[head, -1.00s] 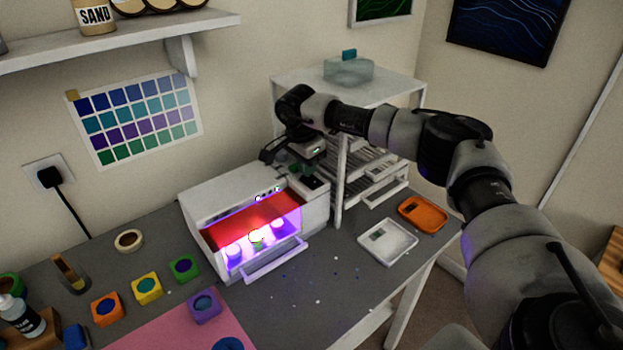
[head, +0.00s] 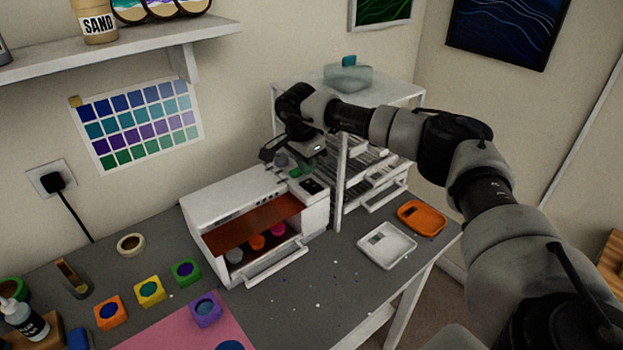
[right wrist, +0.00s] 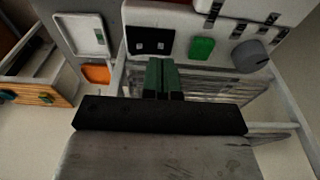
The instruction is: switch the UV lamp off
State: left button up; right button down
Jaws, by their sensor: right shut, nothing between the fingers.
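The UV lamp (head: 228,206) is a white box on the grey table, with an orange-brown front window and a tray pulled out at its front. Its inside is dark, with no purple glow, and several small coloured pots stand in it. In the right wrist view its panel shows a green button (right wrist: 202,48), a grey knob (right wrist: 250,56) and a black display (right wrist: 151,41). My right gripper (right wrist: 162,62) is shut and empty, its green fingertips beside the display and the button. Whether the tips touch the panel I cannot tell. My left gripper is not in view.
A white rack (head: 340,165) stands just behind the lamp's right side. A white tray (head: 386,244) and an orange tray (head: 421,217) lie to the right. Several coloured pots and a pink mat (head: 180,331) are at the front left. The table between is mostly clear.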

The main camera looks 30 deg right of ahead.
aim_at(308, 182)
jog(key=shift+r+p, duration=1.45)
jog(key=shift+r, duration=0.8)
jog(key=shift+f, duration=0.1)
